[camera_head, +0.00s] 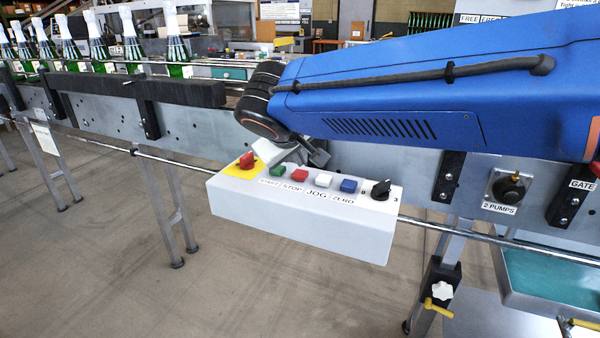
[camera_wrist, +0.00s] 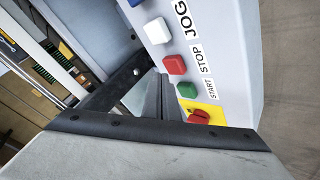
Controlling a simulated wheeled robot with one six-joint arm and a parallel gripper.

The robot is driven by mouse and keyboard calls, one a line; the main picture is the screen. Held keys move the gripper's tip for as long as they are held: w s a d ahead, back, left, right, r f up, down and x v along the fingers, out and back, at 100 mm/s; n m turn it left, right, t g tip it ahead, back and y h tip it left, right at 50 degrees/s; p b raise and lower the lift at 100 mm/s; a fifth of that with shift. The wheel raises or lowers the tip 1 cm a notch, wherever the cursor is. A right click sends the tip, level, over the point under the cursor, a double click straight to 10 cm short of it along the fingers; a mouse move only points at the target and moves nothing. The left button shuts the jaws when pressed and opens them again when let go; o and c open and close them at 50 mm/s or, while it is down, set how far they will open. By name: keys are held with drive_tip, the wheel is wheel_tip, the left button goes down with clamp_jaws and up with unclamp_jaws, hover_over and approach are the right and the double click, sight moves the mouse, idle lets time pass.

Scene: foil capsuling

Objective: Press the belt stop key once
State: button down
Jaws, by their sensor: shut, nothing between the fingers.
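The belt stop key is a red square key (camera_head: 299,175) on a pale control box (camera_head: 300,225), above the printed word STOP. It also shows in the wrist view (camera_wrist: 174,64), between the green start key (camera_wrist: 186,90) and the white jog key (camera_wrist: 157,31). My gripper (camera_head: 317,154) is shut and empty, just behind and above the row of keys. In the wrist view my gripper's fingers (camera_wrist: 162,88) lie close beside the red and green keys. I cannot tell whether they touch anything. The red key's face is uncovered in both views.
A red knob (camera_head: 247,161) on a yellow plate sits left of the keys. A blue key (camera_head: 348,186) and a black selector (camera_head: 381,190) sit to the right. The conveyor's grey side rail (camera_head: 190,127) runs behind the box, with several green bottles (camera_head: 98,45) on the belt.

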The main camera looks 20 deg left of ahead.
sight(299, 175)
drive_tip(key=shift+f, duration=0.2)
drive_tip(key=shift+f, duration=0.25)
drive_tip(key=shift+f, duration=0.5)
idle(1.1)
drive_tip(key=shift+r, duration=0.95)
drive_tip(key=shift+r, duration=2.5)
